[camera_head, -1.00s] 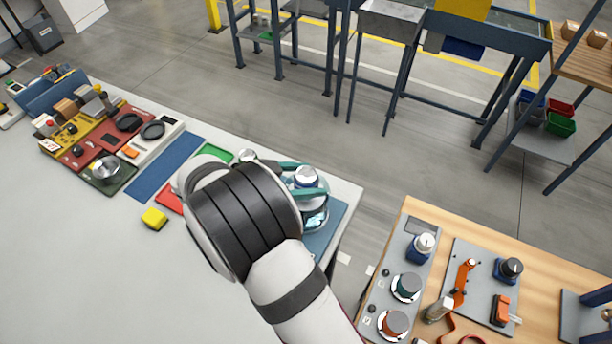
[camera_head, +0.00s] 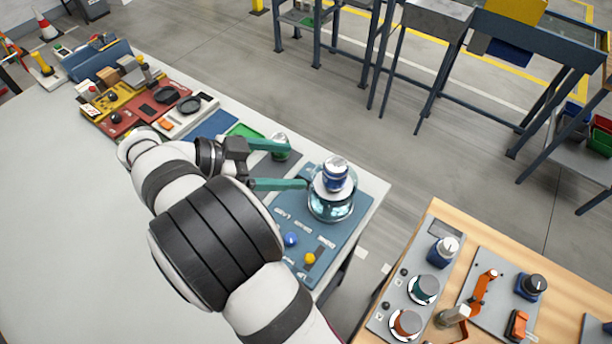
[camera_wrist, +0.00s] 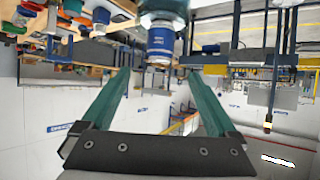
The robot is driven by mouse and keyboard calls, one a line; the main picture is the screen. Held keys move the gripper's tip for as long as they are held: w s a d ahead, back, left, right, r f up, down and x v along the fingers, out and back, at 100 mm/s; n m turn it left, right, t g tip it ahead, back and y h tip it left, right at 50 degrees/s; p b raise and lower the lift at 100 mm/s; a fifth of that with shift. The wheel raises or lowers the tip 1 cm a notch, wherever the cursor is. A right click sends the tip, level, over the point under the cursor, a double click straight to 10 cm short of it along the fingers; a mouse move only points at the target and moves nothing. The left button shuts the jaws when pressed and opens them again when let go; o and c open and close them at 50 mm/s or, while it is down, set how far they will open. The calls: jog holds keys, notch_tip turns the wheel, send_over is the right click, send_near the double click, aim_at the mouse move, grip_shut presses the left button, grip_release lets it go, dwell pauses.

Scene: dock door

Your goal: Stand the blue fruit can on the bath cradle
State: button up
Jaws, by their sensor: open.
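The blue fruit can (camera_head: 335,174), blue with a pale band and silver top, stands upright on the white bath cradle (camera_head: 321,190) at the top of a round glass bath (camera_head: 333,209). My gripper (camera_head: 297,164) is open and empty, with its two teal fingers to the left of the can and pointing towards it. The can looks clear of the fingers. In the wrist view the can (camera_wrist: 160,42) appears beyond the open fingertips (camera_wrist: 158,73), between their lines. The can's underside contact is hidden.
The bath stands on a blue panel (camera_head: 290,212) with a blue knob (camera_head: 291,239) and a yellow knob (camera_head: 309,258). A wooden table (camera_head: 480,262) with devices is at right. The white table's left is clear.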

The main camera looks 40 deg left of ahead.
jog(key=w+d+r+g, duration=0.2)
jog(key=d+g, duration=0.2)
jog(key=d, duration=0.5)
jog(key=w+d+r+g, duration=0.1)
jog(key=d+r+g, duration=0.15)
jog(key=d, duration=0.75)
jog(key=s+d+n+g+y, duration=0.1)
jog(key=s+d+g+y, duration=0.35)
jog(key=s+d, duration=0.6)
jog(key=s+d+f+y, duration=0.3)
jog(key=s+y, duration=0.1)
jog(key=s, duration=0.1)
jog(key=shift+t, duration=0.4)
